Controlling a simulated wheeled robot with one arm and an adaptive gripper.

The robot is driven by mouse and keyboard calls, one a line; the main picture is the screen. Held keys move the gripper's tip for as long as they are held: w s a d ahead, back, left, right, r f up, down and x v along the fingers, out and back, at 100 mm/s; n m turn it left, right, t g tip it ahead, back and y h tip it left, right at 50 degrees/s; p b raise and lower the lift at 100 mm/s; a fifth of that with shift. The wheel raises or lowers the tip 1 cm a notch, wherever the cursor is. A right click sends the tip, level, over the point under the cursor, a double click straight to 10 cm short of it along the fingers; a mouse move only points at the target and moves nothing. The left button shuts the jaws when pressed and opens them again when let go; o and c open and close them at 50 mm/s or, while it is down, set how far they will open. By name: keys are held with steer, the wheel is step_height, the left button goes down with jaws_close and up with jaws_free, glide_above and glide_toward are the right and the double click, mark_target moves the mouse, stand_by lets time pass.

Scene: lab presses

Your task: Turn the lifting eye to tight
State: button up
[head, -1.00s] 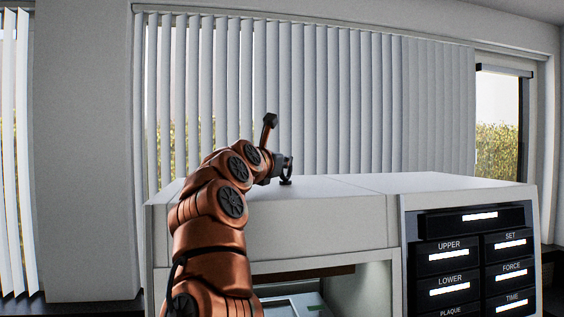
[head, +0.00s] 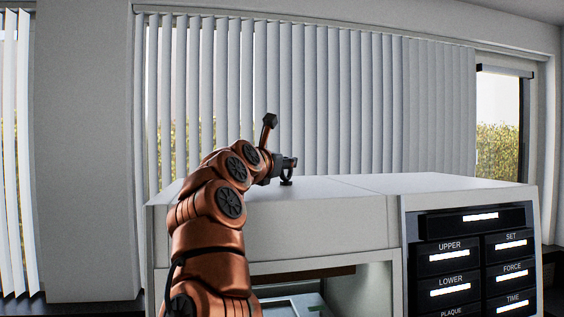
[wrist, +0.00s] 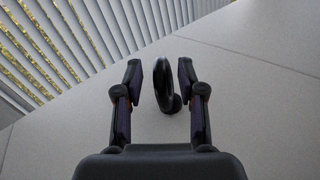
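The lifting eye (wrist: 161,85) is a dark ring standing upright on a small base on the press's pale top. In the wrist view it stands between the two fingers of my gripper (wrist: 161,84), seen nearly edge-on and closer to the right finger. Gaps show on both sides, so the fingers are apart from it and open. In the head view my gripper (head: 289,163) is above the top, and the base of the lifting eye (head: 286,182) shows just under it. The ring itself is mostly hidden there by the fingers.
The press (head: 325,222) has a flat top, clear around the eye. An open bay is below, and a dark panel (head: 473,262) with labelled displays is at the right. Vertical blinds (head: 330,100) hang behind the press.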

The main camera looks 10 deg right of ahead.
steer(key=shift+v, duration=6.05)
